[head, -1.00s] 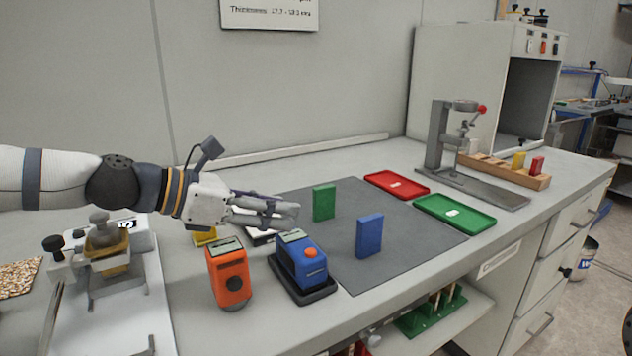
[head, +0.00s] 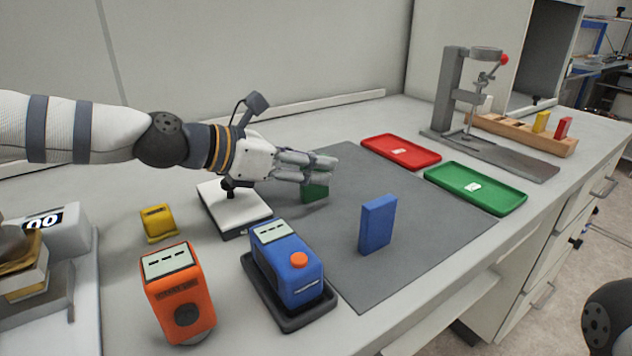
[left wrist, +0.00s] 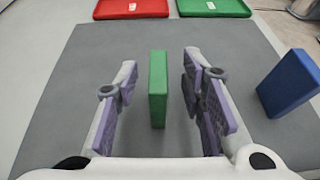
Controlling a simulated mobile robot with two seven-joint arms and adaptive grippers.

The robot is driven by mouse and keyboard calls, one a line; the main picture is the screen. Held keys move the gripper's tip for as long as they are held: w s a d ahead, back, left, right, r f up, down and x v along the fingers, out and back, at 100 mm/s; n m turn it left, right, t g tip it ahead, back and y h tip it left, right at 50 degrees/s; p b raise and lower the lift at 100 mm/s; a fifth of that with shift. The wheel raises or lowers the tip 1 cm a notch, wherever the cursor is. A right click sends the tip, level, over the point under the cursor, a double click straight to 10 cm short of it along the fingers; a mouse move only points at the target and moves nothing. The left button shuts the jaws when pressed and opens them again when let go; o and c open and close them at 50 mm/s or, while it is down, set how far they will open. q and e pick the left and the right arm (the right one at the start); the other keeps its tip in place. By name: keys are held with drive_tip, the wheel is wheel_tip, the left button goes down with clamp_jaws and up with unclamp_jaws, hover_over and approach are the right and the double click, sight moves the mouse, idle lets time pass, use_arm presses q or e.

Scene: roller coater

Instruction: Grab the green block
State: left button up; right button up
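The green block (head: 314,193) stands upright on the dark grey mat (head: 400,262), partly hidden behind my left gripper (head: 318,166) in the head view. In the left wrist view the green block (left wrist: 158,90) stands between the two spread fingers of my left gripper (left wrist: 160,72). There is a visible gap on both sides, so the gripper is open and not touching it there. My right gripper is not in view.
A blue block (head: 377,224) stands right of the green one. A red tray (head: 401,140) and a green tray (head: 450,180) lie behind. A blue device (head: 288,262), an orange device (head: 178,292) and a white-topped scale (head: 215,198) are nearby. A grey press stand (head: 448,92) stands at back right.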

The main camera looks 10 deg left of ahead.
use_arm(q)
drive_tip(key=shift+w+d+f, duration=0.3)
drive_tip(key=shift+w+d, duration=0.15)
drive_tip(key=shift+r, duration=0.1)
drive_tip(key=shift+a, duration=0.1)
clamp_jaws()
drive_tip(key=shift+r, duration=0.1)
